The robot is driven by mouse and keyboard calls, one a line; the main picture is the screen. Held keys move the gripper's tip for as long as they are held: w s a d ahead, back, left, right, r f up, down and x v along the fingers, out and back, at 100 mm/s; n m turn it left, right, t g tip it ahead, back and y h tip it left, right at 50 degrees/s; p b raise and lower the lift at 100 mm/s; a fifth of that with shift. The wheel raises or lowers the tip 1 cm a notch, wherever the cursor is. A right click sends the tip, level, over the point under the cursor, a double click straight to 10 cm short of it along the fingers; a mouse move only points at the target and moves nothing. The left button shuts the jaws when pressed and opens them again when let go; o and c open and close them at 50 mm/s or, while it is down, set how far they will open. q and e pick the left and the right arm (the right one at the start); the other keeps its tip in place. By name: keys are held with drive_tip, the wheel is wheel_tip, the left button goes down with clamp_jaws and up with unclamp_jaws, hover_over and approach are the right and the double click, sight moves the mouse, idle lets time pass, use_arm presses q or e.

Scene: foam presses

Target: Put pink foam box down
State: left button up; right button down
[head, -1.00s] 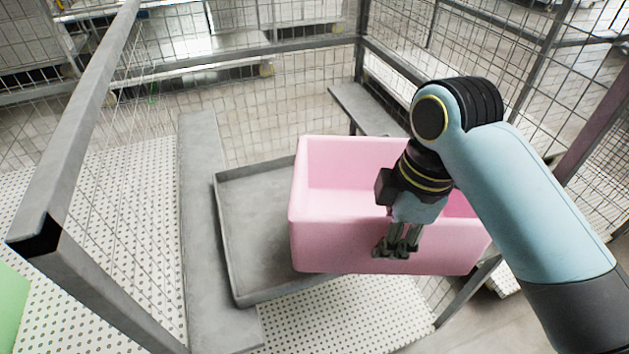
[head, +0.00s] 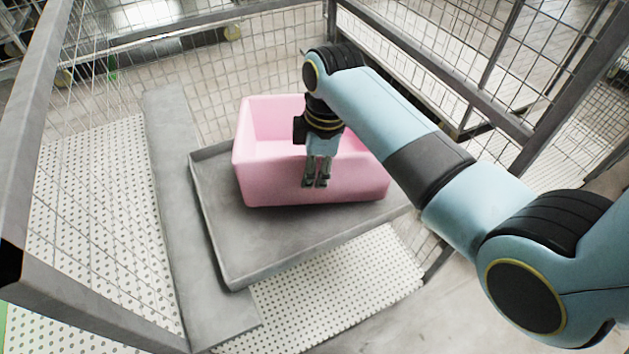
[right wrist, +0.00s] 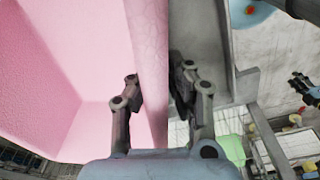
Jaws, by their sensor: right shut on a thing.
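The pink foam box (head: 270,184) is an open-topped box, upright over the grey tray (head: 240,250) in the head view. The tray has a low rim and lies inside a wire-mesh cage. My right gripper (head: 317,184) points down and is shut on the box's near wall, one finger inside and one outside. In the right wrist view the fingers (right wrist: 155,95) straddle the pink wall (right wrist: 148,60). Whether the box's underside touches the tray is hidden. My left gripper is not in view.
Grey cage posts and mesh (head: 30,120) stand at the left, back and right. A grey beam (head: 185,200) runs along the tray's left side. White perforated flooring (head: 330,290) lies in front. The tray's front left part is bare.

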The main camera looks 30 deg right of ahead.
sight(314, 183)
wheel_tip(314, 183, down, 3)
drive_tip(key=shift+r, duration=0.15)
drive_tip(key=shift+f, duration=0.3)
drive_tip(key=c, duration=1.3)
unclamp_jaws()
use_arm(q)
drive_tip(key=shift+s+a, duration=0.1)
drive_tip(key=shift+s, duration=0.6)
use_arm(e)
drive_tip(key=shift+o, duration=0.2)
drive_tip(key=shift+r, duration=0.1)
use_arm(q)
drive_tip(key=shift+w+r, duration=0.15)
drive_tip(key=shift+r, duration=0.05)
use_arm(e)
drive_tip(key=r, duration=0.4)
drive_tip(key=d+r, duration=0.1)
drive_tip(key=r, duration=0.6)
drive_tip(key=shift+s+d+r, duration=0.15)
drive_tip(key=shift+s+r, duration=0.2)
drive_tip(key=shift+r, duration=0.05)
